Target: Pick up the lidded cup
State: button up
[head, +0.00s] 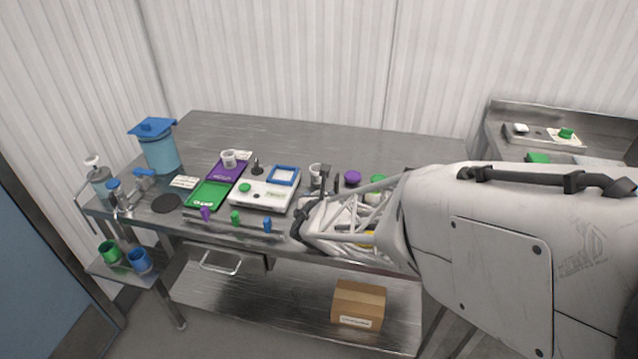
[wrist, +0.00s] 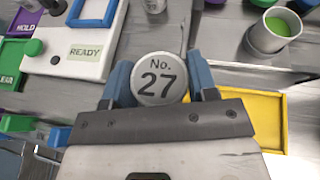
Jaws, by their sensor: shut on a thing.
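The lidded cup (wrist: 158,88) shows from above in the wrist view, with a round pale lid marked "No. 27". My gripper (wrist: 160,68) has its blue fingers on either side of the cup and is shut on it. The lid hides the cup's body, so I cannot tell whether its base touches the surface below. In the head view my arm covers the fingers and this cup.
A white device (head: 265,190) with a blue square frame (head: 284,175) stands left of my arm. A yellow tray (wrist: 268,115) and a cup with green contents (wrist: 272,32) lie to the right in the wrist view. Purple (head: 228,171) and green (head: 207,194) mats lie further left.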

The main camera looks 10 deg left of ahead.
jog(key=shift+s+d+r, duration=0.1)
jog(key=shift+s+d, duration=0.35)
jog(key=shift+s, duration=0.45)
jog(key=shift+s+d+r, duration=0.1)
jog(key=shift+s+d, duration=0.4)
jog(key=shift+s, duration=0.35)
jog(key=shift+s+d+r, duration=0.1)
jog(key=shift+s+d, duration=0.35)
jog(key=shift+s, duration=0.45)
jog(key=shift+w+a, duration=0.1)
jog(key=shift+a, duration=0.05)
jog(key=w+a+r, duration=0.3)
jog(key=w+a, duration=0.2)
jog(key=a, duration=0.3)
jog(key=shift+w+a, duration=0.25)
jog(key=shift+a, duration=0.1)
jog(key=shift+w+a, duration=0.1)
jog(key=w+a, duration=0.2)
jog(key=w, duration=0.2)
jog(key=w+a+f, duration=0.1)
jog(key=w+a, duration=0.2)
jog(key=w, duration=0.2)
jog(key=w+a, duration=0.3)
jog(key=w, duration=0.1)
jog(key=shift+w+a+f, duration=0.15)
jog(key=shift+a+f, duration=0.05)
jog(key=shift+f, duration=0.1)
jog(key=shift+f, duration=1.7)
